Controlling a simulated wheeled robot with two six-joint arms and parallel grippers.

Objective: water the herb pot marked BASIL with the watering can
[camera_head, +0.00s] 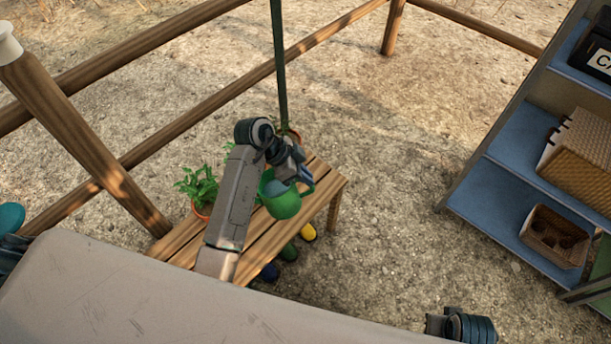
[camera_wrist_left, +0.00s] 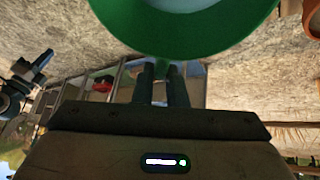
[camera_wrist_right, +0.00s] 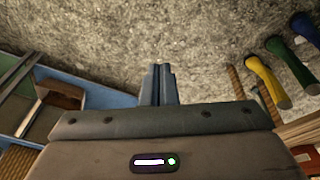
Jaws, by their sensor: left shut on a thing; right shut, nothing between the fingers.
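The green watering can (camera_head: 281,200) is held over the slatted wooden bench by my left gripper (camera_head: 305,178). My left fingers are shut at its edge; which part they grip is not clear. The can fills the top of the left wrist view (camera_wrist_left: 180,45). A leafy herb in a terracotta pot (camera_head: 201,211) stands on the bench, left of my arm. Another terracotta pot (camera_head: 294,134) shows at the bench's far end, partly hidden by my arm. More leaves show between them. No BASIL marking is readable. My right gripper (camera_wrist_right: 158,85) is shut and empty.
Yellow, green and blue boots (camera_wrist_right: 267,80) stand by the bench. A blue shelf unit (camera_head: 520,135) at right holds a wicker basket (camera_head: 580,160) and a brown divided tray (camera_head: 555,236). A green post (camera_head: 279,70) and wooden rails (camera_head: 185,120) stand behind the bench.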

